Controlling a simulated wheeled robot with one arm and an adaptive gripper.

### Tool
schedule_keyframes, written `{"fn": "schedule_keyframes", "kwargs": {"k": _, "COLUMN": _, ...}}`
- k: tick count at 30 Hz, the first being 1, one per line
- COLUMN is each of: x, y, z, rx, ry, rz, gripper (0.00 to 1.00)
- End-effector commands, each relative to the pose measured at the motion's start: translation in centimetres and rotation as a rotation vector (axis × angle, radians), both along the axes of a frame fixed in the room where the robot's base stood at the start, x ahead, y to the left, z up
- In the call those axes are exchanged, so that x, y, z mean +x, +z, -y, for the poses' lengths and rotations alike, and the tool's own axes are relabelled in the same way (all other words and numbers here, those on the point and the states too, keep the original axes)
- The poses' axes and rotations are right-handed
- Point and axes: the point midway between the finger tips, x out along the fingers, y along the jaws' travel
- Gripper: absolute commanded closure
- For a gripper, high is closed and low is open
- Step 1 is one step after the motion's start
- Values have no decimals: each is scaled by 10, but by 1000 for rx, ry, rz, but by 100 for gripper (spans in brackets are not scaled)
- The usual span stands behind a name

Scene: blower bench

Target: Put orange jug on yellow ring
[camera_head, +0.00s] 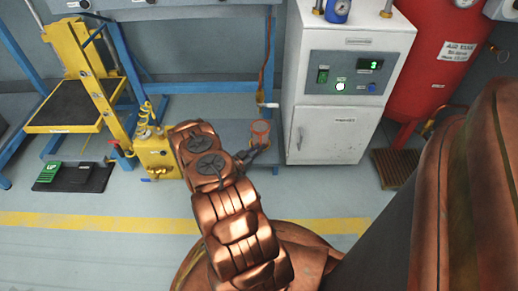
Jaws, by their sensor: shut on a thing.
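A small orange jug (261,131) shows just past the end of my arm, left of the white cabinet. My gripper (256,149) is at its lower part and is shut on it; the dark fingers are small here and partly hidden by my copper-coloured arm. The jug looks roughly upright. I cannot tell whether its base touches the grey surface behind it. I cannot make out the yellow ring; it may be hidden by my arm or out of view.
A white cabinet (322,136) with a control panel stands to the right of the jug, and a red tank (433,65) beyond it. A yellow lift (85,60) and a yellow pump unit (155,157) stand left. A yellow line (95,222) crosses the open floor.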

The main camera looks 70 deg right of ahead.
Motion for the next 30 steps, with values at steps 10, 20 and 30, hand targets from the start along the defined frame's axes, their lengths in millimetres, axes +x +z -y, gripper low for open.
{"fn": "schedule_keyframes", "kwargs": {"k": 10, "x": 0, "y": -2, "z": 0, "rx": 0, "ry": 0, "rz": 0, "gripper": 67}}
{"fn": "schedule_keyframes", "kwargs": {"k": 20, "x": 0, "y": -2, "z": 0, "rx": 0, "ry": 0, "rz": 0, "gripper": 66}}
{"fn": "schedule_keyframes", "kwargs": {"k": 30, "x": 10, "y": 3, "z": -25, "rx": 0, "ry": 4, "rz": -1, "gripper": 66}}
